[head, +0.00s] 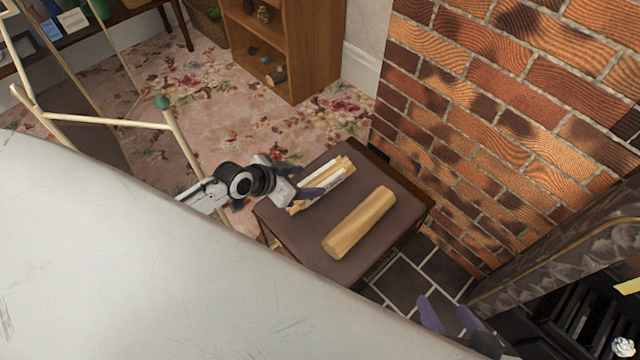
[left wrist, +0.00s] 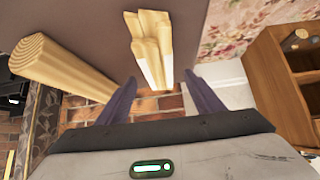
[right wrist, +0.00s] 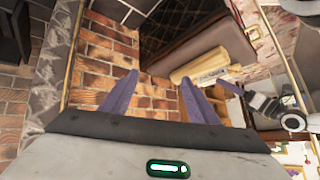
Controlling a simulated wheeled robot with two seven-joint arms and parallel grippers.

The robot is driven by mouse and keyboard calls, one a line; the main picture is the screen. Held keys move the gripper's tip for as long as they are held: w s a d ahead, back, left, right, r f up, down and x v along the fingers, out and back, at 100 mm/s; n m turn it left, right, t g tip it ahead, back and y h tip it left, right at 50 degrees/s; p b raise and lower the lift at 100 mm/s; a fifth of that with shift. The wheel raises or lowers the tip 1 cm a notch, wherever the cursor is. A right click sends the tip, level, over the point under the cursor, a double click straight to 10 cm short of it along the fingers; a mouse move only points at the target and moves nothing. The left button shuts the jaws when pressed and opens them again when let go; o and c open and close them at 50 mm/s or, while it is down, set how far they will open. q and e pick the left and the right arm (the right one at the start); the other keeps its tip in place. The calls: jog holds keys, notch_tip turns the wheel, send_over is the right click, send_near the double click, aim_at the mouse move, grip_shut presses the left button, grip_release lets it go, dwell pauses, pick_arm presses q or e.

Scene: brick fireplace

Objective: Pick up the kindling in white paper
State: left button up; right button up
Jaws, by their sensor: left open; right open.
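The kindling in white paper (head: 328,180) is a bundle of pale sticks with a white wrap, lying on a dark brown box top (head: 300,236). In the left wrist view the kindling (left wrist: 150,38) shows between and beyond the fingers, its white band toward them. My left gripper (head: 315,192) is open at the bundle's left side in the head view; I cannot tell whether it touches. My right gripper (head: 432,312) is open and empty, low at the right, away from the box; its fingers show in the right wrist view (right wrist: 158,98).
A thick wooden log (head: 360,222) lies beside the kindling on the box. A brick wall (head: 500,100) and fireplace stand to the right. A wooden shelf (head: 318,50) stands behind. A pale wooden frame (head: 110,122) is at the left. Flowered carpet lies between.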

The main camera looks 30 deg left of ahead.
aim_at(317, 181)
pick_arm(q)
jog(key=b+x, duration=0.2)
jog(key=x, duration=0.2)
jog(key=shift+d+f, duration=0.1)
jog(key=shift+w+d+f, duration=0.1)
jog(key=shift+w+f, duration=0.05)
jog(key=shift+w, duration=0.2)
pick_arm(e)
jog(key=shift+w+a+f+n+g, duration=0.1)
jog(key=shift+a+f+n+g, duration=0.45)
jog(key=shift+a+f, duration=0.25)
